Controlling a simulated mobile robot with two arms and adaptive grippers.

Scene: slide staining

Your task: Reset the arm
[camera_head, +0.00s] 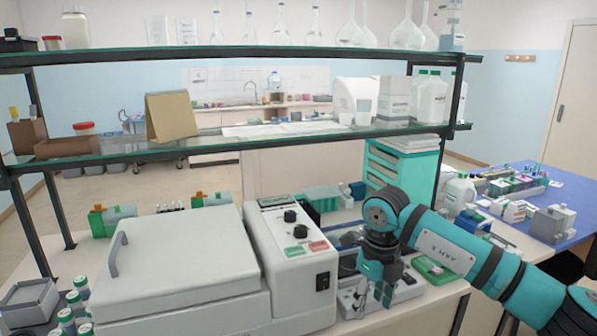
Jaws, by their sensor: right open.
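My right arm, teal and black, comes in from the right edge and reaches left over the bench. Its wrist bends downward, and my right gripper (375,297) hangs pointing down in front of a low light-coloured device (403,290) on the bench. The gripper is open, and I see nothing held in it. Its fingers partly hide the device, and I cannot tell whether they touch it. My left gripper is not in view.
A large white lidded machine (175,262) with a control panel (290,225) stands left of my right gripper. Glass shelves (230,140) with bottles and flasks span above the bench. Teal drawers (400,170) stand behind my arm. A blue-topped table (560,200) holds boxes at right.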

